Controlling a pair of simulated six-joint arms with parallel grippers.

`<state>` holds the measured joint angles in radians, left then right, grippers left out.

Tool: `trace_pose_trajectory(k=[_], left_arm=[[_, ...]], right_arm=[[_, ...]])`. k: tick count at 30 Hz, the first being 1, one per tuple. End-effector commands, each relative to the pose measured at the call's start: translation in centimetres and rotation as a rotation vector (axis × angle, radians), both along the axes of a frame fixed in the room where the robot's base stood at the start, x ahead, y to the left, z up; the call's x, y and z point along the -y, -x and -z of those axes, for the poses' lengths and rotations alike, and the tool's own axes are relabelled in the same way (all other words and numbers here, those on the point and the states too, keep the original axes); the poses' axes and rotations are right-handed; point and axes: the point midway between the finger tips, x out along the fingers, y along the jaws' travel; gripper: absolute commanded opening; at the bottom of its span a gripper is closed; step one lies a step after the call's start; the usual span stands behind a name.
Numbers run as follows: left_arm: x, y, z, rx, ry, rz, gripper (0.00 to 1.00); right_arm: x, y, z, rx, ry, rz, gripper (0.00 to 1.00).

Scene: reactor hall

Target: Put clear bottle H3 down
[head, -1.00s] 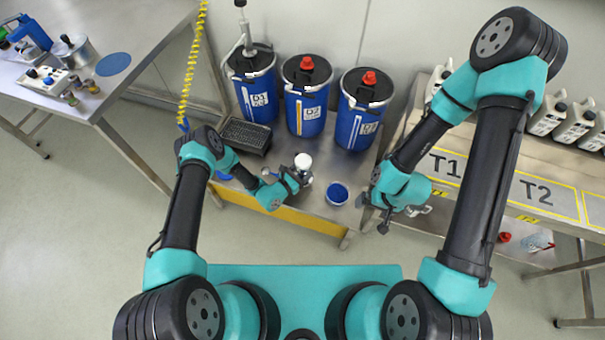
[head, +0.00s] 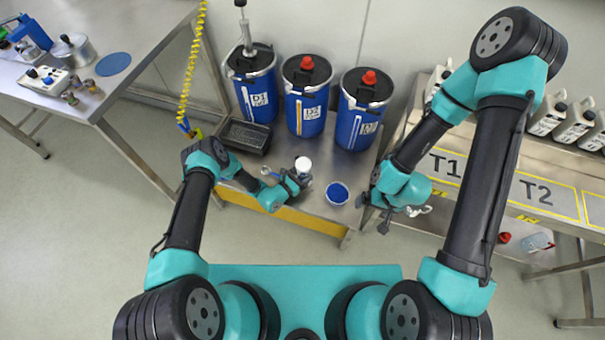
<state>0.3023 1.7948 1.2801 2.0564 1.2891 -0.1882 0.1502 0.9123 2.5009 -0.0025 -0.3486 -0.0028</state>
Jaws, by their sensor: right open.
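Clear bottle H3 (head: 304,165) shows mainly as a white cap with a pale body below it, over the steel bench in the middle. Its label cannot be read. My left gripper (head: 297,181) is at the bottle, its jaws around the body and apparently shut on it. The gripper hides the lower part, so I cannot tell whether the base touches the bench. My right gripper (head: 373,214) is open and empty, off the right end of the bench, well apart from the bottle.
A blue round dish (head: 337,193) lies close to the right of the bottle. A black tray (head: 245,136) and blue drums, including the middle drum (head: 306,110), stand behind. At right is a table (head: 500,185) marked T1 and T2 with several white jugs.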

Motion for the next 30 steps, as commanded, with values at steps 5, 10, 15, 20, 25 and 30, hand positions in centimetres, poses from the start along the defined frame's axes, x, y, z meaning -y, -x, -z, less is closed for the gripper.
trace_pose_trajectory(k=[5, 10, 15, 20, 25, 30], left_arm=[[0.0, 0.0, 0.0, 0.0, 0.0, 0.0, 0.81], [0.0, 0.0, 0.0, 0.001, -0.001, 0.0, 0.84], [0.0, 0.0, -0.2, 0.001, 0.0, 0.0, 0.84], [-0.8, 0.6, -0.3, 0.0, 0.0, -0.002, 0.84], [-2.8, 2.5, -0.3, -0.002, 0.001, -0.003, 0.84], [-5.1, 4.8, -0.3, -0.002, 0.002, -0.005, 0.84]], right_arm=[[0.0, 0.0, 0.0, 0.0, 0.0, 0.0, 0.99], [0.0, 0.0, 0.0, 0.0, 0.0, 0.0, 0.99], [0.0, 0.0, 0.0, 0.0, 0.0, 0.0, 0.99], [0.0, 0.0, 0.0, 0.0, 0.0, 0.0, 0.99], [0.0, 0.0, 0.0, 0.0, 0.0, 0.0, 0.99], [0.0, 0.0, 0.0, 0.0, 0.0, 0.0, 0.99]])
